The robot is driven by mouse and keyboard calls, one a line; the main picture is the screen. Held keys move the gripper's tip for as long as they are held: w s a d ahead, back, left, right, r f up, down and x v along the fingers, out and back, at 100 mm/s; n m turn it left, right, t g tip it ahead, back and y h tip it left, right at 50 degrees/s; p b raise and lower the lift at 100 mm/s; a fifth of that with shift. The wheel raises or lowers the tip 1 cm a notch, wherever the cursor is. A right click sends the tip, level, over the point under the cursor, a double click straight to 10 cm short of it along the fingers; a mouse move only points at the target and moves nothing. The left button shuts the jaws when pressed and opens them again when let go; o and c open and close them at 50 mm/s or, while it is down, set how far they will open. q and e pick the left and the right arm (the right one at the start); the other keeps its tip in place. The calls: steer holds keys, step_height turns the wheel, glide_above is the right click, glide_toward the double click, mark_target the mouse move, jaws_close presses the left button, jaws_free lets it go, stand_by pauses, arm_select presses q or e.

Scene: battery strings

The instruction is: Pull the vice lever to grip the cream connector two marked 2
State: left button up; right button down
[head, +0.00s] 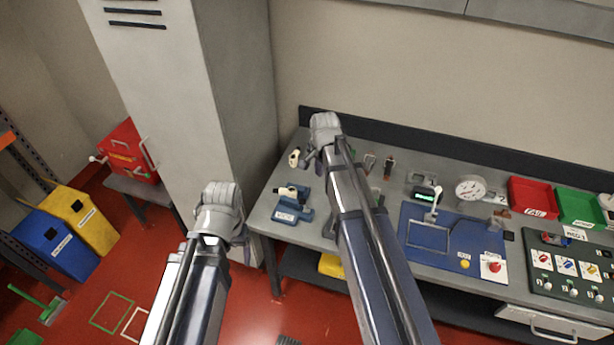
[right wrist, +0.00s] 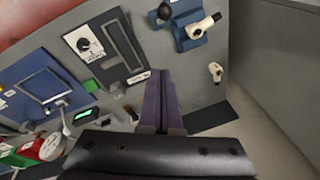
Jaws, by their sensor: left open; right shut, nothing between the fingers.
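A blue vice (head: 287,213) with a white label stands at the bench's left end, and it also shows at the top of the right wrist view (right wrist: 188,40). A cream connector (head: 286,191) lies in or on the vice; I cannot tell if it is clamped. A black ball knob (right wrist: 164,11), apparently the lever's end, is beside the vice. A second cream connector (head: 294,157) lies loose behind it. I cannot read either number. My right gripper (right wrist: 162,80) is shut and empty above the bench, apart from the vice. My left gripper (head: 220,210) is open, left of the bench; its fingers are mostly hidden.
A tall grey cabinet (head: 165,70) stands at the bench's left end. Right along the bench are a blue mat (head: 425,235), a round gauge (head: 470,188), a red tray (head: 532,197) and a green tray (head: 580,206). A dark panel with a knob (right wrist: 84,43) lies near the vice.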

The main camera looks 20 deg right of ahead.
arm_select(q)
steer(key=shift+r, duration=0.45)
arm_select(e)
steer(key=shift+r, duration=0.35)
arm_select(q)
step_height(320, 180, down, 11)
steer(key=b, duration=1.1)
arm_select(e)
steer(key=a+f, duration=0.3)
steer(key=f, duration=0.8)
steer(key=shift+w, duration=0.3)
arm_select(q)
steer(key=shift+w, duration=0.1)
arm_select(e)
steer(key=shift+f, duration=0.1)
